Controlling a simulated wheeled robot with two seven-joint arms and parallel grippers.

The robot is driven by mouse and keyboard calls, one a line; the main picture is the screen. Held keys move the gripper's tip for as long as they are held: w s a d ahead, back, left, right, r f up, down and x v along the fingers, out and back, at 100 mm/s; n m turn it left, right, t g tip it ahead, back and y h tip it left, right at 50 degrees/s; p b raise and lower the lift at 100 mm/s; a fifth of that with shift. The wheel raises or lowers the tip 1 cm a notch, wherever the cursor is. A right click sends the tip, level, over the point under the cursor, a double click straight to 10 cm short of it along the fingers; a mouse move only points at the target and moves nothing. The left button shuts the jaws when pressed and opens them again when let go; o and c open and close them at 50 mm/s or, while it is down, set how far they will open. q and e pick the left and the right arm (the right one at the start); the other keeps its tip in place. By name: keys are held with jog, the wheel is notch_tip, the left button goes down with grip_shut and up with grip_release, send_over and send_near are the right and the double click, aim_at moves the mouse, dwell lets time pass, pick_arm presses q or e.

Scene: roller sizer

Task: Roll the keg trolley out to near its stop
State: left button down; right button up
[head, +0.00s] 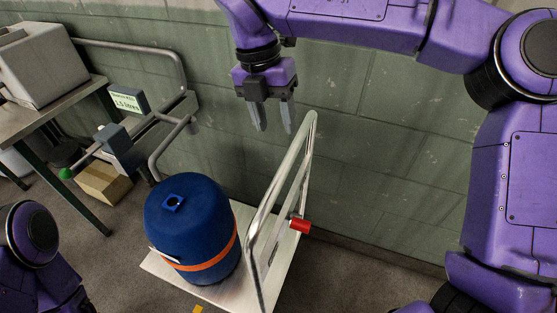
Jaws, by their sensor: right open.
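The keg trolley (178,282) is a pale flat platform with an upright metal push handle (260,217) on its right side. A blue keg (192,230) with an orange band stands upright on the platform. A red cylindrical part (299,224) sticks out from the handle frame. My right gripper (273,128) points down, open and empty, above and apart from the top of the handle. My left arm shows at the lower left, but its gripper is not in view. I cannot make out which part is the trolley's stop.
A grey-green block wall (390,150) stands close behind the trolley. At left are a table (72,93) with a grey box, a metal rail (135,46) with a "5.5 litres" sign (129,102), and a cardboard box (103,182). Floor right of the trolley (345,275) is clear.

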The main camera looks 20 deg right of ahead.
aim_at(285, 163)
jog(key=f, duration=0.3)
jog(key=d+f, duration=0.1)
jog(key=f, duration=0.3)
jog(key=s+f, duration=0.1)
jog(key=f, duration=0.2)
jog(key=shift+d+f, duration=0.35)
grip_shut()
